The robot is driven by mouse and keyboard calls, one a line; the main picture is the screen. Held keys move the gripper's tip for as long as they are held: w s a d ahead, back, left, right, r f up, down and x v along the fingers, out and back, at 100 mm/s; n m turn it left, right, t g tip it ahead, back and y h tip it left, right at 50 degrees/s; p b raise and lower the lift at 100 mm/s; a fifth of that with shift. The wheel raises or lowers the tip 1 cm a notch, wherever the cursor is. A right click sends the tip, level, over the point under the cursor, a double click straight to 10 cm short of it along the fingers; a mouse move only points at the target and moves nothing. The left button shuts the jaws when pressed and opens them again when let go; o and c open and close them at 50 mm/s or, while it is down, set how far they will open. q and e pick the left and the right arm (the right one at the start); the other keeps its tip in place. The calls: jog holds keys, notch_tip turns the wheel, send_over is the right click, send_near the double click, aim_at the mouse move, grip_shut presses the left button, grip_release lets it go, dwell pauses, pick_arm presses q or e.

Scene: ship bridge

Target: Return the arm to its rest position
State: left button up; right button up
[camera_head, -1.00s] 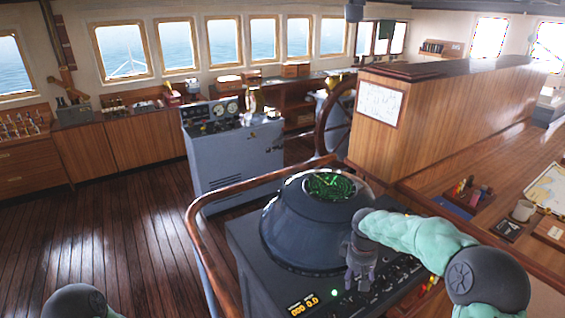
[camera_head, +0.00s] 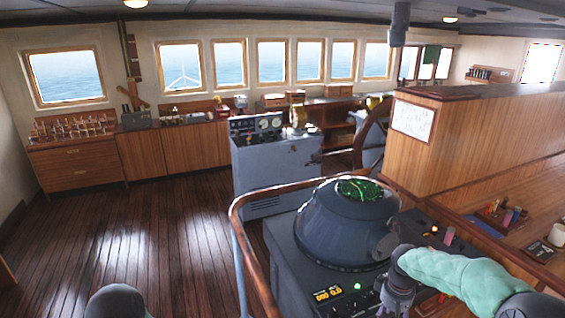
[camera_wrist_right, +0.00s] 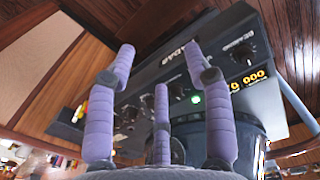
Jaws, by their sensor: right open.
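My right arm (camera_head: 450,272), in a pale green sleeve, reaches in from the right over the radar console (camera_head: 290,272). Its gripper (camera_head: 385,303) hangs low over the console's control panel, near the front edge of the picture. In the right wrist view the gripper (camera_wrist_right: 160,68) has its purple fingers spread apart with nothing between them. The panel with knobs and a lit green button (camera_wrist_right: 196,99) lies beyond the fingers; contact cannot be told. Only a dark rounded part of my left arm (camera_head: 115,301) shows at the bottom left. My left gripper is out of view.
A wooden handrail (camera_head: 240,207) curves around the console's left side. The radar dome (camera_head: 345,225) with its green screen rises beside my right arm. A wooden partition (camera_head: 470,130) and a desk with a mug (camera_head: 557,235) stand at right. The floor (camera_head: 150,250) at left is clear.

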jog(key=s+a+f+y+b, duration=0.1)
jog(key=s+a+f+b, duration=0.1)
jog(key=a+f, duration=0.35)
jog(key=s+a+f+m+y+b, duration=0.1)
jog(key=a+f+b, duration=0.1)
jog(key=f, duration=0.7)
jog(key=s+a+f+y+b, duration=0.1)
jog(key=s+a+f+b, duration=0.1)
jog(key=a+f, duration=0.35)
pick_arm(q)
notch_tip(320, 180, down, 14)
jog(key=b, duration=0.8)
jog(key=shift+w+f, duration=0.25)
jog(key=shift+w, duration=0.15)
pick_arm(e)
jog(key=s+a+f+m, duration=0.2)
jog(key=s+a+f, duration=0.2)
jog(key=s+f, duration=0.5)
jog(key=s+a+f+m+y, duration=0.1)
jog(key=s+a+f, duration=0.3)
jog(key=s+f, duration=0.5)
notch_tip(320, 180, down, 2)
jog(key=shift+f+m, duration=0.2)
jog(key=shift+m, duration=0.4)
